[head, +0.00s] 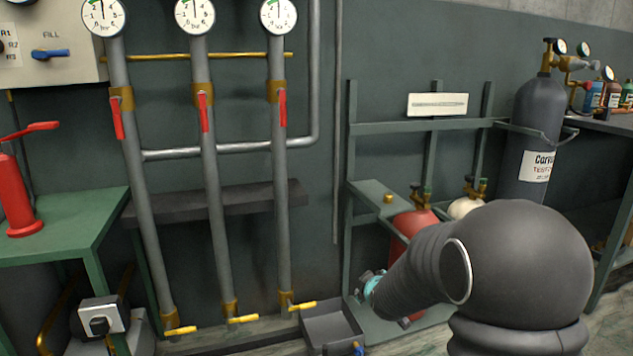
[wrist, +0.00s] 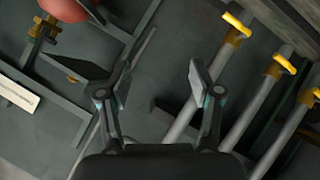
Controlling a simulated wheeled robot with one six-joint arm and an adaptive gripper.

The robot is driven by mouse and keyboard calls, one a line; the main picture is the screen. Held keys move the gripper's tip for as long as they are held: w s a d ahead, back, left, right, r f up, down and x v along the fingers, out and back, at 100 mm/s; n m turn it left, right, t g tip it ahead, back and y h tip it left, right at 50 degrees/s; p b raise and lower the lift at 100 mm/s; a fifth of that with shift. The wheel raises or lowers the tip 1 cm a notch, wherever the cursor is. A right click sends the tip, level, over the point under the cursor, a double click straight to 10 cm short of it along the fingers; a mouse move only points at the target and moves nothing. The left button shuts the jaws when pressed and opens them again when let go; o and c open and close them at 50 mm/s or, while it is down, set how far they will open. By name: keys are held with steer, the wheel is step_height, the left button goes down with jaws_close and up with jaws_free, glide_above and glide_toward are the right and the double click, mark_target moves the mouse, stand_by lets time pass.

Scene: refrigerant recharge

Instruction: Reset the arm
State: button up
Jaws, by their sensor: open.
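My gripper (wrist: 158,88) shows in the wrist view with its two fingers spread wide and nothing between them. Behind the fingers are the dark wall and the grey pipes. In the head view my dark arm covers the lower right, reaching toward the lower middle in front of the cylinder rack (head: 432,127). My gripper's fingers are hidden there by the arm. A red cylinder (head: 400,236) and a cream cylinder (head: 466,207) stand in the rack, partly behind my arm.
Three grey pipes (head: 213,180) with gauges, red levers and yellow handles stand on the wall. A grey bin (head: 330,325) is on the floor. A green table (head: 70,215) holds a red device (head: 16,195). A tall dark gas cylinder (head: 535,125) stands right.

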steer(key=s+r+m+g+p, duration=0.1)
steer(key=s+r+m+g, duration=0.1)
steer(key=s+r, duration=0.6)
steer(key=s+r+m+g+p, duration=0.15)
steer(key=s+r, duration=0.35)
steer(key=s, duration=0.6)
steer(key=s+d+r+m+g+p, duration=0.1)
steer(key=s+m, duration=0.1)
steer(key=s, duration=0.8)
steer(key=s+d+r+m+g+p, duration=0.1)
steer(key=s+r+m, duration=0.1)
steer(key=s, duration=0.8)
steer(key=shift+r+m, duration=0.2)
steer(key=shift+m, duration=0.15)
